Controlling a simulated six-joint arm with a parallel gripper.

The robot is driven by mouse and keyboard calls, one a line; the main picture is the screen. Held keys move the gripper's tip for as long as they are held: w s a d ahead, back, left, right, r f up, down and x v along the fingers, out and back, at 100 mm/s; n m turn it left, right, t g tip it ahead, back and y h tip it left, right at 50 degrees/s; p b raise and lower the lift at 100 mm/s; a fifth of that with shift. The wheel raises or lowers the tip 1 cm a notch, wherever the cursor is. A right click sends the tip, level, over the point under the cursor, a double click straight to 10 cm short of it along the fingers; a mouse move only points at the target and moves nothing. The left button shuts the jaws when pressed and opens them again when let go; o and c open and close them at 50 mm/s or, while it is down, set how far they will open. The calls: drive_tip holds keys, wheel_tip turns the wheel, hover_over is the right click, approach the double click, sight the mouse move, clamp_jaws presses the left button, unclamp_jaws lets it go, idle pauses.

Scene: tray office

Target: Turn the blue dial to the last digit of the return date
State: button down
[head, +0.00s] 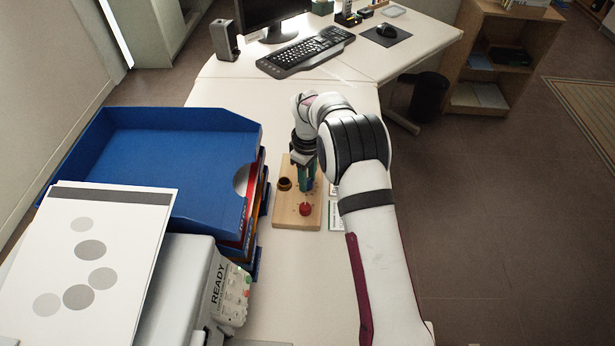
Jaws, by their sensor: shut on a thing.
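A wooden board (284,215) lies on the white desk, right of the blue trays. A red knob (305,209) sits near its front edge and a brown, dark-topped knob (285,184) on its left side. My gripper (306,188) points down over the board, just behind the red knob and right of the brown one. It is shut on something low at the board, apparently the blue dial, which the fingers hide. The dial's marks and setting cannot be read. A white card (335,222) with small print lies right of the board, partly behind my arm; its text is too small to read.
Stacked blue trays (190,122) stand close on the left. A grey machine marked READY (200,275) and a paper with grey ovals (100,235) are at front left. A keyboard (305,55), monitor and mouse (387,30) are at the back.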

drive_tip(key=shift+m, duration=0.3)
drive_tip(key=m, duration=0.3)
drive_tip(key=shift+m, duration=0.4)
drive_tip(key=m, duration=0.4)
drive_tip(key=shift+m, duration=0.3)
drive_tip(key=m, duration=0.4)
drive_tip(key=shift+m, duration=2.4)
drive_tip(key=c, duration=0.5)
unclamp_jaws()
